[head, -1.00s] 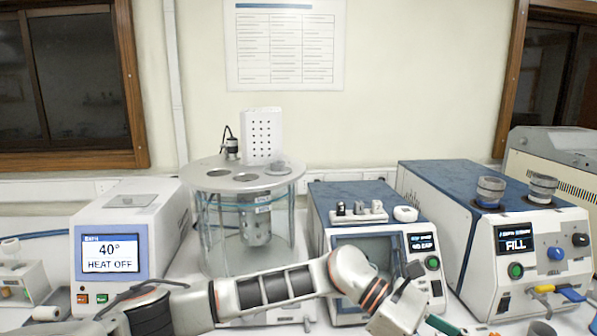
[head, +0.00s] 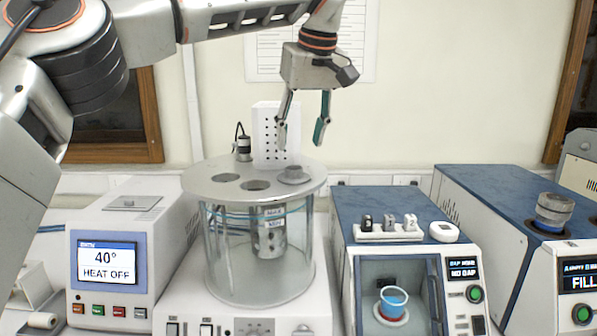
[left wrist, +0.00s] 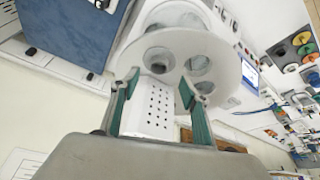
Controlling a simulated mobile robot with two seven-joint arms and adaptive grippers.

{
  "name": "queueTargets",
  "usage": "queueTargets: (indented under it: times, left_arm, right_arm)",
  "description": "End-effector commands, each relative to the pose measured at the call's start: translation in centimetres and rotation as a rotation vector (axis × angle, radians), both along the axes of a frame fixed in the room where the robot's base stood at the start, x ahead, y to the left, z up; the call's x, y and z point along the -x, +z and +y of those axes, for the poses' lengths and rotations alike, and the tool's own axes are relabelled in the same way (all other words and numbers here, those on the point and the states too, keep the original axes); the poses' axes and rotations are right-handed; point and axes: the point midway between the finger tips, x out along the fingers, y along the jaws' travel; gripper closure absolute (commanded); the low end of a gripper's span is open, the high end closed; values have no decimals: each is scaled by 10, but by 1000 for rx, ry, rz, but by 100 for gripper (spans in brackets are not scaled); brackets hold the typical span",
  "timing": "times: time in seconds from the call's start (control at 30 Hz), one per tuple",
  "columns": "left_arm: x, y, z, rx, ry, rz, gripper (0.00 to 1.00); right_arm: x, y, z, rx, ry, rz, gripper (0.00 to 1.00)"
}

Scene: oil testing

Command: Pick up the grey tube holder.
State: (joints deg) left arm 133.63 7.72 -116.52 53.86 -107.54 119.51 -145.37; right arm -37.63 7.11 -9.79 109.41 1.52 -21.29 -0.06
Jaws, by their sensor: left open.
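The grey tube holder (head: 293,174) is a short round piece with a flange. It sits on the right side of the round lid of the clear bath, and it also shows on the lid in the left wrist view (left wrist: 157,61). My left gripper (head: 302,140) is open and points down above the bath, higher than the holder and apart from it. In the left wrist view its two fingers (left wrist: 158,108) are spread, with the white perforated box showing between them and the holder beyond. I cannot tell what the holder contains. My right gripper is not in view.
The round bath lid (head: 215,191) has two open holes. A white perforated box (head: 270,135) stands at its back, beside a small metal fitting (head: 243,148). A blue-topped capping machine (head: 350,205) stands right of the bath, with a beaker (head: 393,302) inside. A heater (head: 107,262) stands left.

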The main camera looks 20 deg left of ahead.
Motion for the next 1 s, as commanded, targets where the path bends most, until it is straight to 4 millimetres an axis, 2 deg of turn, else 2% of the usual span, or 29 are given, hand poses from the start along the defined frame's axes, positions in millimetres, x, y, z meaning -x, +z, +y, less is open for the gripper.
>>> queueTargets:
  times: [0.23, 0.43, 0.73, 0.97, 1.0]
  left_arm:
    - [-5, -16, 8, -4, 2, 0, 54]
    - [-10, -30, 11, -4, 1, -1, 54]
    - [-22, -66, 22, -3, 2, 0, 54]
    - [-24, -69, 23, -3, 2, -3, 54]
    - [-24, -69, 23, -3, 2, -3, 57]
  right_arm:
    - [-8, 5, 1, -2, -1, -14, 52]
    - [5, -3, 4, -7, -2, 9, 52]
    - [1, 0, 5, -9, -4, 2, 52]
    - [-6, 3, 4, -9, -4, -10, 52]
    - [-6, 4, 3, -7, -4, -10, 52]
